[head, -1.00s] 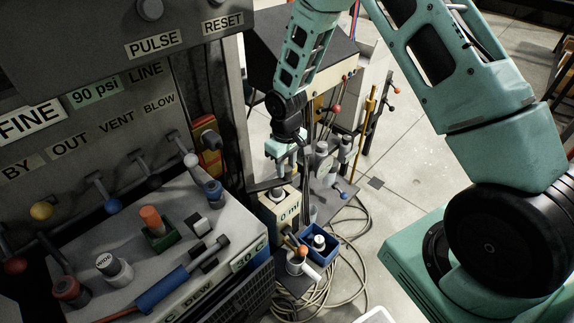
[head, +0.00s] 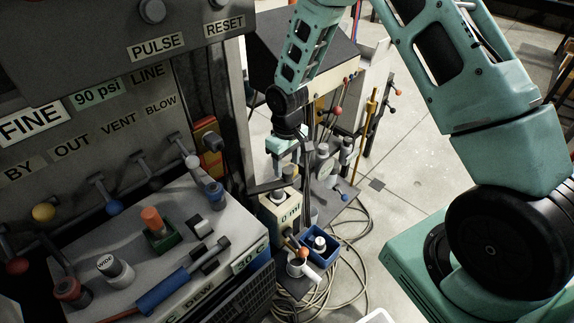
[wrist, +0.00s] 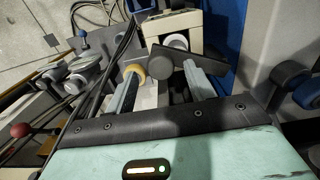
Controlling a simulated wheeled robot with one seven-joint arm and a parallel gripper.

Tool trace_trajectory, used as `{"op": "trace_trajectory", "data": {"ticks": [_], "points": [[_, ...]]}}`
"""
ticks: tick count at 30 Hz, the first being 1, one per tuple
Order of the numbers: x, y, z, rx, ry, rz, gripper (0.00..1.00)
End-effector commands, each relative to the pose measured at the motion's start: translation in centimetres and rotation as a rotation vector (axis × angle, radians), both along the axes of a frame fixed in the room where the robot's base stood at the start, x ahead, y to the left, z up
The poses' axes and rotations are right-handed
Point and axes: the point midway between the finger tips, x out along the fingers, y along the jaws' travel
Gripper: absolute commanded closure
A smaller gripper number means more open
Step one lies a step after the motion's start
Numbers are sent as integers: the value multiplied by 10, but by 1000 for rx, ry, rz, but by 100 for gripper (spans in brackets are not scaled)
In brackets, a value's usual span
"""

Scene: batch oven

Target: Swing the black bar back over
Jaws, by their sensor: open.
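In the wrist view, a black bar (wrist: 210,58) with a rounded near end lies slanted across the space at my gripper's fingertips. My gripper (wrist: 162,70) is open, with one finger on each side of the bar's rounded end. The bar overlaps the tip of the right finger in the picture; I cannot tell whether they touch.
A grey panel with several levers (head: 95,180) stands at the left. Hoses (head: 345,285) lie on the floor. Open floor (head: 420,150) is at the right.

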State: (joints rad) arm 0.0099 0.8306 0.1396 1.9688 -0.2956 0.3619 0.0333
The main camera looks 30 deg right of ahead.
Motion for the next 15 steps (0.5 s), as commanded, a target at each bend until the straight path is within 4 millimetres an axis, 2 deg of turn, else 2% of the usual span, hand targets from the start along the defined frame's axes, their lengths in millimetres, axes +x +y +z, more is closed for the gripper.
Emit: {"op": "trace_trajectory", "data": {"ticks": [1, 15], "points": [[1, 0, 12, 1, -5, 0, 46], [2, -1, 120, 0, -9, 0, 46]]}}
